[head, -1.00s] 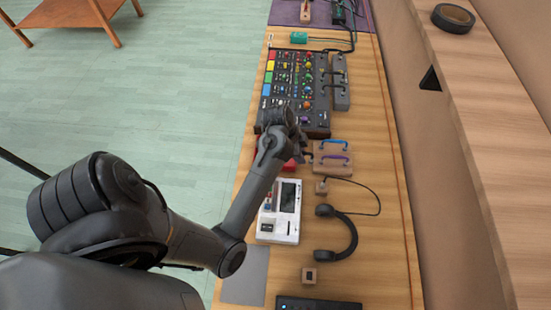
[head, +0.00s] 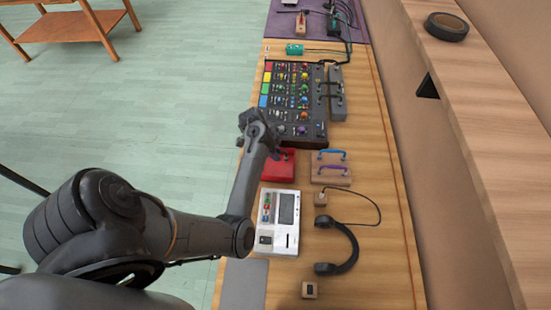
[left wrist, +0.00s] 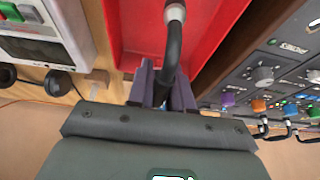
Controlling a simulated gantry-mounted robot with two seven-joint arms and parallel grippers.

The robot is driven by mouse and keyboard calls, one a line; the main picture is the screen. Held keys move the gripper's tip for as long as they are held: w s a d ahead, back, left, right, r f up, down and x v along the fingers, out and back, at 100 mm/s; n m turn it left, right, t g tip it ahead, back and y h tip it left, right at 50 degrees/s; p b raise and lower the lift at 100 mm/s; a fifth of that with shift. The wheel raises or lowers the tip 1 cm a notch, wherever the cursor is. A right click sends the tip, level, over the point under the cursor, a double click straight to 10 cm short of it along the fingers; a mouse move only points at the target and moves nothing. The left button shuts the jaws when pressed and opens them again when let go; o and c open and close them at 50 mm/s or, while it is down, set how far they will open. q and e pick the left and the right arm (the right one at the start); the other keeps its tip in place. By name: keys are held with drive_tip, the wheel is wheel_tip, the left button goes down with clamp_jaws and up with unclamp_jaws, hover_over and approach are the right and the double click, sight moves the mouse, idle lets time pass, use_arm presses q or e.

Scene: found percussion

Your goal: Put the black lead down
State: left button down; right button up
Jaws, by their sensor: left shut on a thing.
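My left gripper (head: 258,133) is at the left front corner of the mixer in the head view, beside the red tray (head: 280,166). In the left wrist view, the gripper (left wrist: 164,90) is shut on the black lead (left wrist: 173,50), a short curved cable with a pale metal end (left wrist: 175,13). The lead shows against the red tray (left wrist: 140,30); whether it touches the tray I cannot tell. The lead's other end is hidden by the gripper. In the head view I cannot make out the lead. My right gripper is not in view.
The mixer (head: 297,98) with coloured knobs stands behind the tray. A wooden block with blue and purple leads (head: 331,167) is to the tray's right. A white device (head: 279,222) and headphones (head: 342,253) lie in front. The bench's left edge is close.

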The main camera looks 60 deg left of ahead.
use_arm(q)
drive_tip(key=shift+d+f, duration=0.1)
drive_tip(key=shift+f, duration=1.8)
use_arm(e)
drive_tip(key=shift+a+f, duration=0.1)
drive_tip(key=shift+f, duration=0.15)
use_arm(q)
drive_tip(key=shift+f+b, duration=0.2)
drive_tip(key=shift+b, duration=0.15)
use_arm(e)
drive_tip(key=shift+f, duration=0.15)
use_arm(q)
drive_tip(key=c, duration=1)
unclamp_jaws()
drive_tip(key=shift+c, duration=0.2)
drive_tip(key=shift+r, duration=0.1)
